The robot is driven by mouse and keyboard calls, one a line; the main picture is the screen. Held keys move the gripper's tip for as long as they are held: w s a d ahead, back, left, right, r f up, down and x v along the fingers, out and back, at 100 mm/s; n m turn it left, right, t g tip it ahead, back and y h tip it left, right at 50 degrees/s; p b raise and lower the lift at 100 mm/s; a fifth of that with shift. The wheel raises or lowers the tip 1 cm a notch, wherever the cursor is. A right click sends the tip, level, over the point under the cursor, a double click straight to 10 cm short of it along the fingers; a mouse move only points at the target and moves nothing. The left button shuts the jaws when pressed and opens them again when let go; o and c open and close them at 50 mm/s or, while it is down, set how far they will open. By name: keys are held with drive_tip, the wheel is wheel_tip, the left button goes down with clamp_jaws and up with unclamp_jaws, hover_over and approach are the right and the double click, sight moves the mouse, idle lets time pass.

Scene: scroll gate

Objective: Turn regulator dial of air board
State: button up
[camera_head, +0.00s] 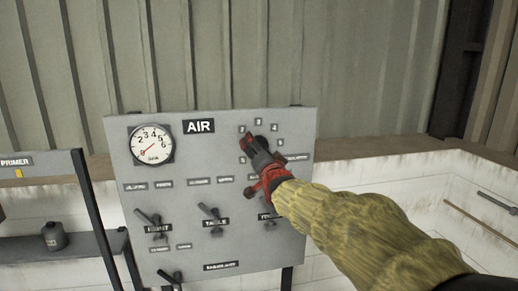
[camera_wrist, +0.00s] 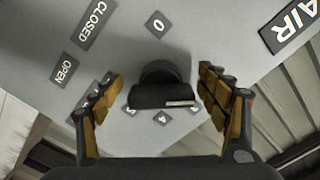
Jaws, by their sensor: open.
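The air board (camera_head: 105,140) is a grey panel with a white round gauge (camera_head: 152,144) at its upper left and an AIR label (camera_head: 198,126). In the wrist view the regulator dial (camera_wrist: 160,88) is a black knob with a pale mark on its bar, ringed by small number plates. My gripper (camera_head: 255,146) is at the upper right of the board and hides most of the dial in the head view. In the wrist view my gripper (camera_wrist: 158,98) is open, with one padded finger on each side of the knob. Gaps show between both fingers and the knob.
Below the dial, several lever handles stick out of the board, such as the TABLE lever (camera_head: 211,213). A PRIMER board (camera_head: 30,163) and a dark canister (camera_head: 54,236) on a shelf are at the left. Corrugated metal wall (camera_head: 230,60) stands behind.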

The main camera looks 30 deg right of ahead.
drive_tip(key=shift+c, duration=0.8)
drive_tip(key=c, duration=1)
